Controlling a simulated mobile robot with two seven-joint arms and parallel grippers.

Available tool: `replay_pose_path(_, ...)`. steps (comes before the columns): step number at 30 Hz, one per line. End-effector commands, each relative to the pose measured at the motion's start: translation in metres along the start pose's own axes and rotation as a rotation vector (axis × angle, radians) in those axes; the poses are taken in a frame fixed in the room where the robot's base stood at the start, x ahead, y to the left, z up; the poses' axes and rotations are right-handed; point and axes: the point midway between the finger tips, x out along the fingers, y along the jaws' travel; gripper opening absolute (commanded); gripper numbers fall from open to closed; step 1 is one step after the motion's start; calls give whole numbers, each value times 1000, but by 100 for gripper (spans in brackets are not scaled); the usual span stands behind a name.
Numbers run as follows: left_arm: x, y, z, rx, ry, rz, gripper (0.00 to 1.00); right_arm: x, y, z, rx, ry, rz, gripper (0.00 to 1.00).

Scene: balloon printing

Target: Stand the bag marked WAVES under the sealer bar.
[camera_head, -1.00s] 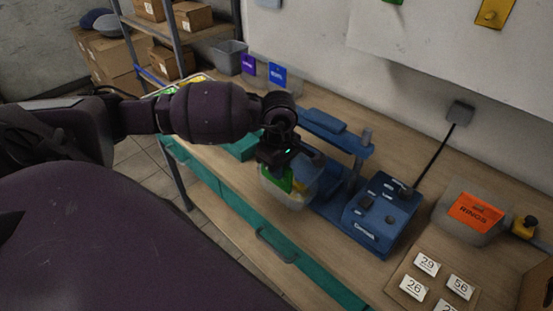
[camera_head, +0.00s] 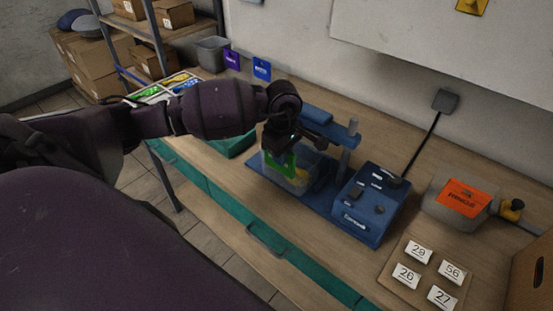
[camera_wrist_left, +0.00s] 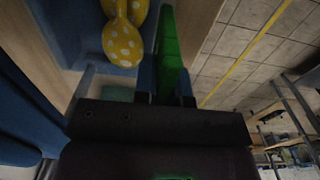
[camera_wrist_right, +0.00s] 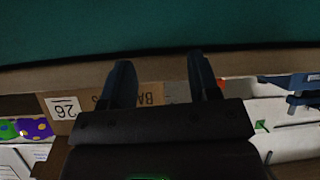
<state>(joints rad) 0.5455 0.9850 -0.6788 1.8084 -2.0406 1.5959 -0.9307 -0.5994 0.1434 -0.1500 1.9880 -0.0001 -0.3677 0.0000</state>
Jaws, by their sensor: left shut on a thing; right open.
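My left gripper (camera_head: 282,148) is shut on the green header of a clear bag (camera_head: 299,180). The bag hangs upright, with yellow dotted balloons (camera_wrist_left: 124,42) visible in the left wrist view. I cannot read a name on its header (camera_head: 283,165). The bag is over the left part of the blue sealer's base plate (camera_head: 318,198), close to the sealer bar (camera_head: 330,124); my gripper hides part of the bar. I cannot tell whether the bag touches the plate. My right gripper (camera_wrist_right: 160,72) is open and empty in the right wrist view, beside the teal bench front.
The sealer's control box (camera_head: 366,208) stands right of the bag. A bag with an orange header (camera_head: 462,197) and a board of number cards (camera_head: 422,268) are further right. A teal tray (camera_head: 232,143) is left. The bench front is clear.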

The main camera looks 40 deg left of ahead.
Motion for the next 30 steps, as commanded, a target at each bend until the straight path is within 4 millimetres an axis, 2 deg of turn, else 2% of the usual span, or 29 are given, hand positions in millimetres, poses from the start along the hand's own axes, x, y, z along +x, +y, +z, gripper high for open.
replay_pose_path(12,5,28,0,-1,0,-1,0,8,-2,17,0,-4,0,56)
replay_pose_path(28,4,34,0,0,0,0,0,10,-2,25,1,-14,0,56)
replay_pose_path(29,4,34,0,0,0,0,17,10,-2,25,1,-14,0,56)
replay_pose_path(30,4,34,0,0,0,0,23,10,-2,24,1,-14,0,56)
